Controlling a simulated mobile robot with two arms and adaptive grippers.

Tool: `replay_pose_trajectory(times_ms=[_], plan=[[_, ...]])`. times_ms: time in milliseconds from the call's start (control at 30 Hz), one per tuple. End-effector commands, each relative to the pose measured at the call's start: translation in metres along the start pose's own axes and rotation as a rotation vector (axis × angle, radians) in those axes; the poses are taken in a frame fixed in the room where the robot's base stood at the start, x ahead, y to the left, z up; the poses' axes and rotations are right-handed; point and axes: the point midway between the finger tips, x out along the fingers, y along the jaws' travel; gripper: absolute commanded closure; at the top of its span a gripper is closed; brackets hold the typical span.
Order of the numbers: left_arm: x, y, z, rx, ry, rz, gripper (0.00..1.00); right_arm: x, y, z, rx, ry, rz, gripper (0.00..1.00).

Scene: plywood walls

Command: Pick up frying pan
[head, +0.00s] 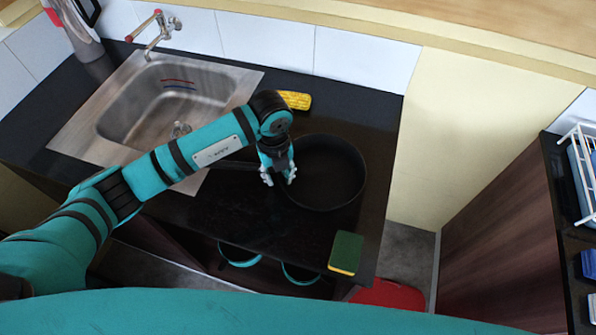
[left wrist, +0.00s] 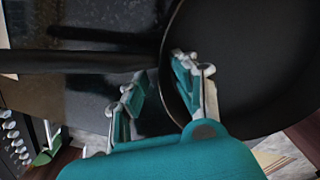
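A black frying pan (head: 330,178) sits on the dark counter, with its handle pointing left, partly hidden behind my left arm. My left gripper (head: 279,180) points down at the pan's left edge, near where the handle joins. In the left wrist view the pan (left wrist: 255,60) fills the right side and its handle (left wrist: 75,62) runs left. There the left gripper's fingers (left wrist: 158,85) are spread apart. One finger overlaps the pan's inside and the other is outside the rim, below the handle. I cannot tell whether they touch the pan. My right gripper is not in view.
A steel sink (head: 120,120) with a faucet (head: 155,30) is at the left. Yellow corn (head: 295,100) lies behind the pan. A green and yellow sponge (head: 346,252) lies near the counter's front right corner. A white rack (head: 580,170) stands at the far right.

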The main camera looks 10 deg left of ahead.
Motion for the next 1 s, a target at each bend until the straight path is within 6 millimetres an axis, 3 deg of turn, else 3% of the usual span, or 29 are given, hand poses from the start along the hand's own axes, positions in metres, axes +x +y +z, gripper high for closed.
replay_pose_trajectory(times_ms=[33, 167, 1000], plan=[[0.0002, 0.0009, 0.0005, -0.001, -0.001, 0.003, 0.83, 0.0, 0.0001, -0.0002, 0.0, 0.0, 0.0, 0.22], [0.0003, 0.0011, 0.0006, -0.002, -0.001, 0.003, 1.0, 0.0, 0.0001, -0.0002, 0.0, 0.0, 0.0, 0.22], [-0.0073, -0.0004, 0.0017, -0.001, -0.003, -0.002, 1.0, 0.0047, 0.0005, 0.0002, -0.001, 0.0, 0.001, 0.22]])
